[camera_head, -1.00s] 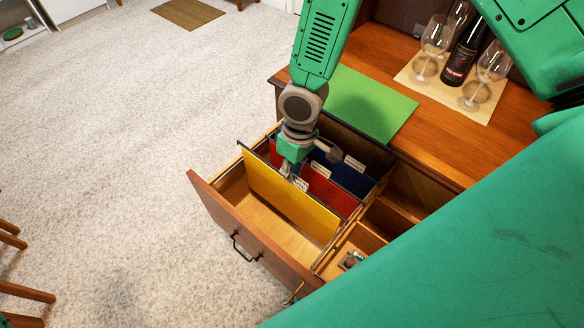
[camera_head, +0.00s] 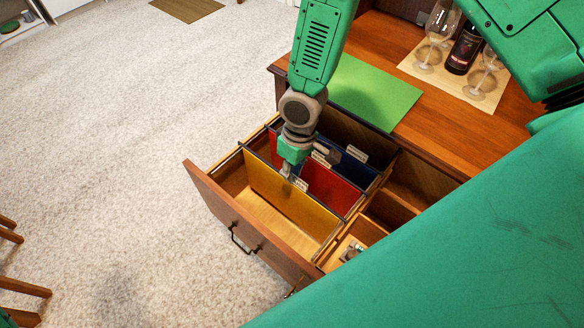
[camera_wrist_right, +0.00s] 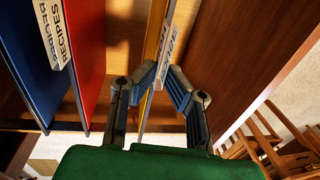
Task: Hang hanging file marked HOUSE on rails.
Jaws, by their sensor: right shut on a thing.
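The yellow hanging file (camera_head: 285,200) is upright across the open drawer, in front of the red file. My right gripper (camera_head: 289,174) is shut on its top edge near the label. The yellow file shows edge-on between the fingers (camera_wrist_right: 155,88) in the right wrist view. Its white label (camera_wrist_right: 167,45) is partly hidden there, so I cannot read the whole word. The file's hooks are close to the drawer's side rails (camera_head: 335,240); I cannot tell whether they touch. My left gripper is not in view.
Behind it hang a red file (camera_head: 330,190), labelled RECIPES in the wrist view, and a blue file (camera_head: 355,171). The drawer front (camera_head: 232,215) is nearest. A green sheet (camera_head: 372,92), wine glasses (camera_head: 437,30) and a bottle (camera_head: 464,48) are on the wooden top.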

